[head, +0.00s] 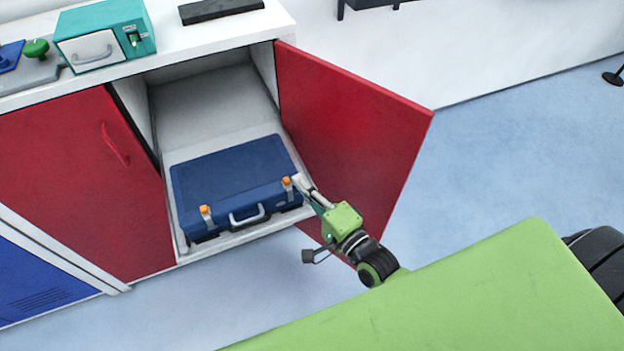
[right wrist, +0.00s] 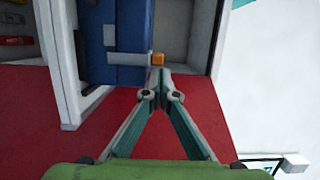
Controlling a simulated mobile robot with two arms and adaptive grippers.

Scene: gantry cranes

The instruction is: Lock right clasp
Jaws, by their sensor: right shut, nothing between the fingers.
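A blue case (head: 228,168) lies flat in an open cupboard compartment, its grey handle (head: 248,216) facing out. Its right clasp (head: 287,181) has an orange tip at the front edge. The left clasp (head: 205,211) also has an orange tip. My right gripper (head: 301,182) is shut and empty, with its fingertips just right of the right clasp. The right wrist view shows the orange tip (right wrist: 158,58) directly ahead of the closed fingertips (right wrist: 161,74). I cannot tell whether they touch. My left gripper is not in view.
A closed red door (head: 75,180) is left of the compartment. A teal box (head: 105,35) stands on the white counter (head: 175,48).

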